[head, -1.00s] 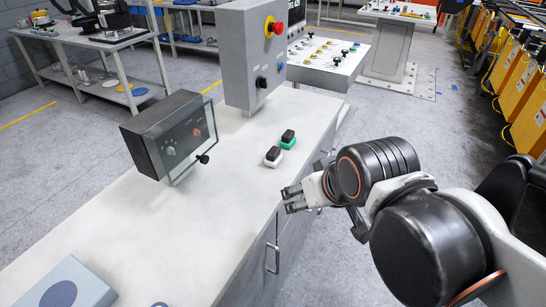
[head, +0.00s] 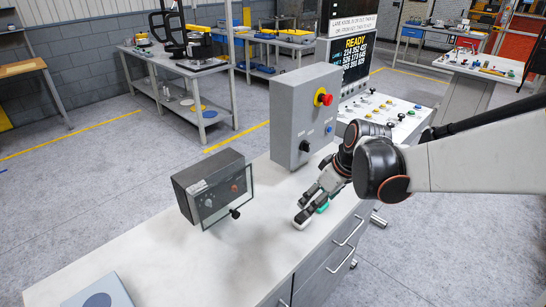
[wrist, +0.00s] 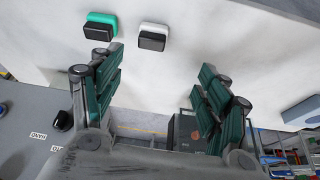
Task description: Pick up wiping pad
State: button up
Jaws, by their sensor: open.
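Two small pads with dark tops lie on the pale worktop, and I cannot tell which is the wiping pad. One has a white base (head: 301,222); it also shows in the wrist view (wrist: 153,38). The other has a green base (head: 323,205); in the wrist view it is at the upper left (wrist: 101,26). In the head view my gripper (head: 313,194) is over the pads and partly hides both. In the wrist view my gripper (wrist: 158,92) has its fingers wide apart, with nothing between them. Both pads appear beyond the fingers, towards the picture's top.
A dark box with a knob (head: 212,188) stands left of the pads on the worktop (head: 160,245). A grey control box with a red button (head: 298,115) stands behind them. A grey box with a round blue top (head: 98,297) is at the front left. The worktop between is clear.

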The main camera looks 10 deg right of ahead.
aim_at(303, 215)
jog(key=shift+n, duration=0.3)
jog(key=x, duration=0.3)
jog(key=b+x, duration=0.1)
jog(key=x, duration=0.2)
jog(key=w+b+x, duration=0.1)
jog(key=x, duration=0.2)
jog(key=shift+d+f, duration=0.1)
jog(key=shift+d, duration=0.05)
jog(key=shift+d+b+x, duration=0.15)
jog(key=shift+b+x, duration=0.5)
jog(key=shift+x, duration=0.7)
jog(key=shift+d+b+x, duration=0.1)
jog(key=shift+b+x, duration=0.5)
jog(key=shift+x, duration=0.8)
jog(key=shift+w+d, duration=0.1)
jog(key=c, duration=1.1)
